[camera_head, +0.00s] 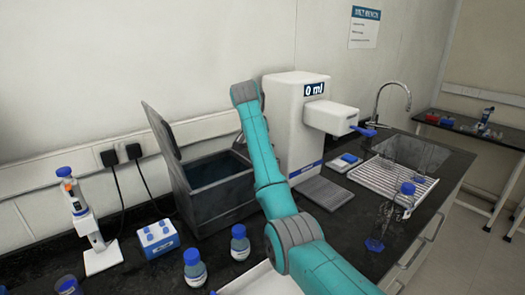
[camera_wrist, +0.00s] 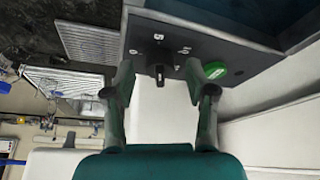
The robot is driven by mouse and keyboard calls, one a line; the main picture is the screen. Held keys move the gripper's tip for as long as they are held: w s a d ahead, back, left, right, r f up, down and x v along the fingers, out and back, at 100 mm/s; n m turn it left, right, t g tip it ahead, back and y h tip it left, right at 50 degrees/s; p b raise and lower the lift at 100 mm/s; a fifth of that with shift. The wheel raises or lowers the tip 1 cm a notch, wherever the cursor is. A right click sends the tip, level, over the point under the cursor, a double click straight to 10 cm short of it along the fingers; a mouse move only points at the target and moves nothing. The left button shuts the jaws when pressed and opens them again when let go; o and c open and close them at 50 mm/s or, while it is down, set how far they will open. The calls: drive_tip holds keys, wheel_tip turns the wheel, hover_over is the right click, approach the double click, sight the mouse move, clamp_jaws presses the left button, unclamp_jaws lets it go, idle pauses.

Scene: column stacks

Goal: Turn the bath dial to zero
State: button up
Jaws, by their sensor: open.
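The grey water bath (camera_head: 210,205) stands on the black bench with its lid raised and dark water inside; its dial is hidden in the head view. In the wrist view, the bath's dark panel (camera_wrist: 235,50) carries the small black dial (camera_wrist: 158,73), with white marks around it and a pale mark near its lower end. I cannot read clearly which number it points to. A green round button (camera_wrist: 214,70) sits right of the dial. My gripper (camera_wrist: 159,75) is open, its fingers either side of the dial in the picture; contact cannot be told. The gripper is hidden in the head view.
A white dispenser (camera_head: 295,125) stands right of the bath, with a ridged grey plate (camera_head: 325,192) before it. Blue-capped bottles (camera_head: 240,243), a blue rack (camera_head: 158,238) and a pipette stand (camera_head: 90,225) crowd the front left. A drying rack (camera_head: 392,178) and sink lie right.

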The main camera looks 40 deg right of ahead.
clamp_jaws()
drive_tip(key=shift+n, duration=0.4)
drive_tip(key=n+t, duration=0.1)
drive_tip(key=n, duration=0.1)
drive_tip(key=n+y, duration=0.1)
drive_tip(key=n, duration=0.2)
drive_tip(key=shift+s+d+n+t+y, duration=0.1)
drive_tip(key=shift+s+n+t+y, duration=0.05)
drive_tip(key=shift+n+t+y, duration=0.2)
drive_tip(key=n+y, duration=0.1)
drive_tip(key=n, duration=0.2)
drive_tip(key=shift+t, duration=0.35)
drive_tip(key=shift+d+n+y, duration=0.1)
drive_tip(key=shift+n+y, duration=0.65)
drive_tip(key=shift+n, duration=1.4)
drive_tip(key=shift+f, duration=0.1)
